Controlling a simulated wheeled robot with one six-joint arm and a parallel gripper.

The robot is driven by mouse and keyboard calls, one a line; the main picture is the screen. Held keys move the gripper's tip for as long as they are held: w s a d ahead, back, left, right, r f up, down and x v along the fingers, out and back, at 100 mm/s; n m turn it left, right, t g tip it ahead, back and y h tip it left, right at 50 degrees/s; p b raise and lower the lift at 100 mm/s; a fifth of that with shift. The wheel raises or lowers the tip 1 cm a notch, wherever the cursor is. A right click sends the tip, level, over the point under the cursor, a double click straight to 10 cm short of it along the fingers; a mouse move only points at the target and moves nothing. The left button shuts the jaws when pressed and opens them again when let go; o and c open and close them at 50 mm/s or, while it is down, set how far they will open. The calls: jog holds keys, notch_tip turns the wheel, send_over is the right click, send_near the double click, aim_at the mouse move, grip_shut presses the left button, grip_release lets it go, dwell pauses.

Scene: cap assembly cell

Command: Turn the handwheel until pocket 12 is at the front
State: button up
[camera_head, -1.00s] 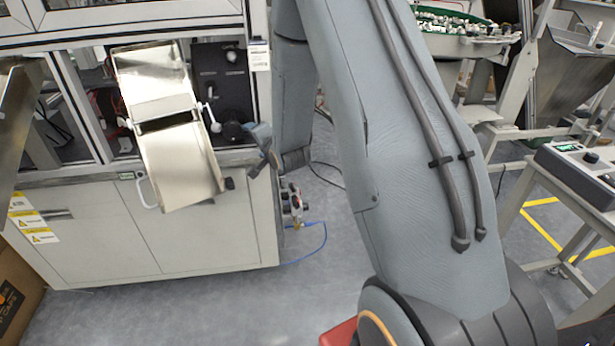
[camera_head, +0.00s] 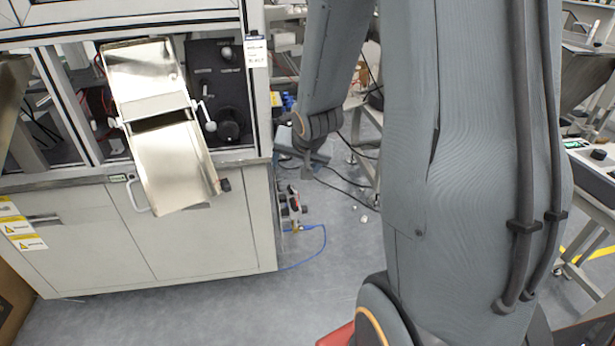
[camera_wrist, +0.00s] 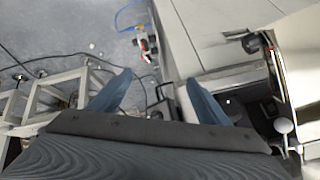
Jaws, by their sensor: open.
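A black panel (camera_head: 218,88) on the machine front carries a dark round knob or wheel (camera_head: 230,130) low down and a crank lever with a white ball (camera_head: 211,126) beside it. I cannot tell for sure which is the handwheel. No pocket numbers are readable. In the wrist view the panel (camera_wrist: 240,98) and a white ball (camera_wrist: 284,125) show at the right, beyond the right finger. My gripper (camera_wrist: 158,80) is open and empty, its blue fingers apart.
A shiny metal chute (camera_head: 165,130) slopes out just left of the panel. The cabinet (camera_head: 200,235) stands below. A valve unit (camera_head: 290,210) with a blue hose sits at the cabinet's right side. Grey floor in front is clear. A table with a control box (camera_head: 597,160) is at right.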

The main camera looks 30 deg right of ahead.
jog(key=shift+n+g, duration=0.8)
jog(key=shift+g, duration=0.1)
jog(key=shift+s+d+b, duration=0.1)
jog(key=shift+s+d, duration=0.1)
jog(key=shift+s, duration=0.75)
jog(key=shift+s+d+b, duration=0.1)
jog(key=shift+s+d, duration=0.05)
jog(key=shift+s, duration=0.85)
jog(key=shift+s+d+b, duration=0.1)
jog(key=shift+s+d, duration=0.1)
jog(key=shift+s, duration=0.75)
